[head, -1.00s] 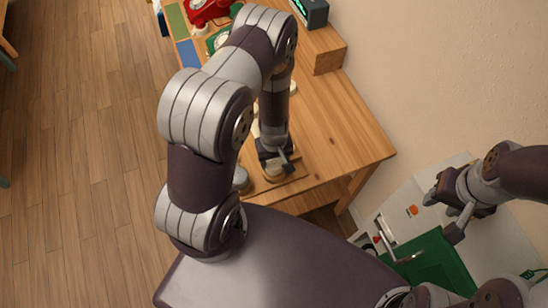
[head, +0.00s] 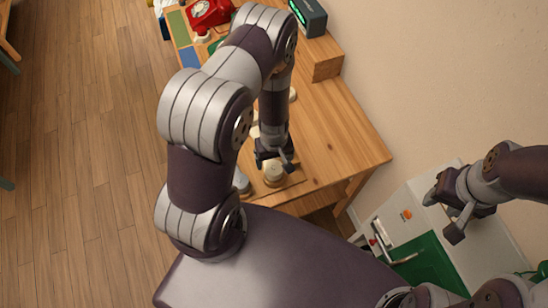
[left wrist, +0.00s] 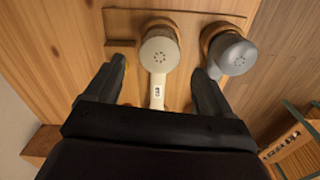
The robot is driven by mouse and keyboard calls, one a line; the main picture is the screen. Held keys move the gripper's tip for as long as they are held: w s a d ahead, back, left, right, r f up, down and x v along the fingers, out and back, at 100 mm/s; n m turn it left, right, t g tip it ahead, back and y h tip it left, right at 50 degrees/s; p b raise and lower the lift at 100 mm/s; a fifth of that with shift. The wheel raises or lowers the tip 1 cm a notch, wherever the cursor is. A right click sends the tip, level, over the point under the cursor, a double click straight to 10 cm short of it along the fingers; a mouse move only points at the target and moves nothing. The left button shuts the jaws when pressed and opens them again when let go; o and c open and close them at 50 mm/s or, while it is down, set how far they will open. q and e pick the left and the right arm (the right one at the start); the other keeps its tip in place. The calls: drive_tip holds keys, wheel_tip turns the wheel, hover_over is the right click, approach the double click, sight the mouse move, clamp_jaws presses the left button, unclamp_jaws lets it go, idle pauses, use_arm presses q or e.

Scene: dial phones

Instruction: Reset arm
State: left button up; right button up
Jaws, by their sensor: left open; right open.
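My left gripper (head: 275,162) is open above the near end of the wooden table (head: 340,125). In the left wrist view, a cream handset (left wrist: 160,52) lies between its spread fingers, with its round end just beyond the tips. I cannot tell whether the fingers touch it. The cream round end (head: 273,174) also shows below the gripper in the head view. A grey handset (left wrist: 232,54) lies to the right, outside the right finger. My right gripper (head: 455,212) is open and empty above the white cabinet at the right. My left arm hides much of the table.
A red dial phone (head: 210,13) stands at the table's far end, with a green one partly hidden nearby. A dark clock with green digits (head: 308,16) sits on a wooden block by the wall.

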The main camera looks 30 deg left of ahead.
use_arm(q)
wheel_tip(320, 180, up, 3)
drive_tip(key=shift+f+p, duration=0.1)
drive_tip(key=shift+p, duration=0.8)
use_arm(e)
wheel_tip(320, 180, up, 2)
drive_tip(key=shift+r, duration=0.25)
